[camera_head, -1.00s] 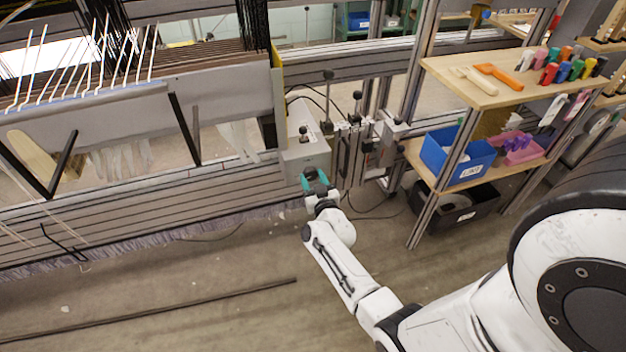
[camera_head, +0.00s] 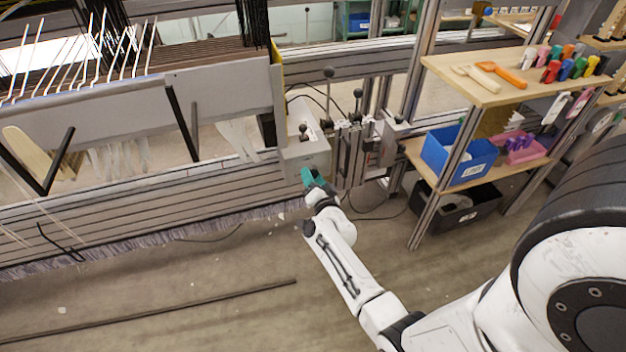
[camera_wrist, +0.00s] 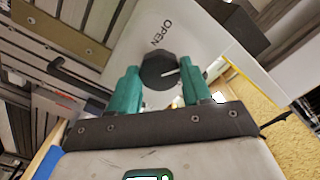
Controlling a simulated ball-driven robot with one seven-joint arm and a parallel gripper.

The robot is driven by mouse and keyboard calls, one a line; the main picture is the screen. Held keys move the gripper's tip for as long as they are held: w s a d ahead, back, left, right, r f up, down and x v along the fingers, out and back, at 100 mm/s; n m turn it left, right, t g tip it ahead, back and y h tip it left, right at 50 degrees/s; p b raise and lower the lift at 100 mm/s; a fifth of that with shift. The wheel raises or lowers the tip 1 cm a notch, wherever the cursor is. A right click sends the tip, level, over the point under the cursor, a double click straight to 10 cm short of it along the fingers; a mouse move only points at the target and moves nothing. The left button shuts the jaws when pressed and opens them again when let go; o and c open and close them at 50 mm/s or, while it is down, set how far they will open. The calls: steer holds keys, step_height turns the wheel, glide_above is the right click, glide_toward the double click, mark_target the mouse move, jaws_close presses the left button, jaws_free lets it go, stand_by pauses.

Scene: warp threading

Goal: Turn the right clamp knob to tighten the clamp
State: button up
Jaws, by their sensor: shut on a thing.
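In the head view my gripper (camera_head: 312,179) is at the lower front of the grey clamp box (camera_head: 305,155). There the fingers and my wrist hide the knob.
A wooden shelf (camera_head: 460,85) with tools stands to the right, with a blue bin (camera_head: 455,160) below. Metal posts and levers (camera_head: 350,140) stand just right of the clamp box. The floor (camera_head: 220,270) in front is mostly clear; a dark bar lies on it.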

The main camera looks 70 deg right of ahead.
steer(key=m+b, duration=0.1)
steer(key=m, duration=0.9)
steer(key=shift+b, duration=0.3)
steer(key=shift+m, duration=0.4)
steer(key=o, duration=1.1)
steer(key=shift+c, duration=0.2)
steer(key=p+v, duration=0.3)
steer(key=v, duration=0.8)
steer(key=shift+d, duration=0.1)
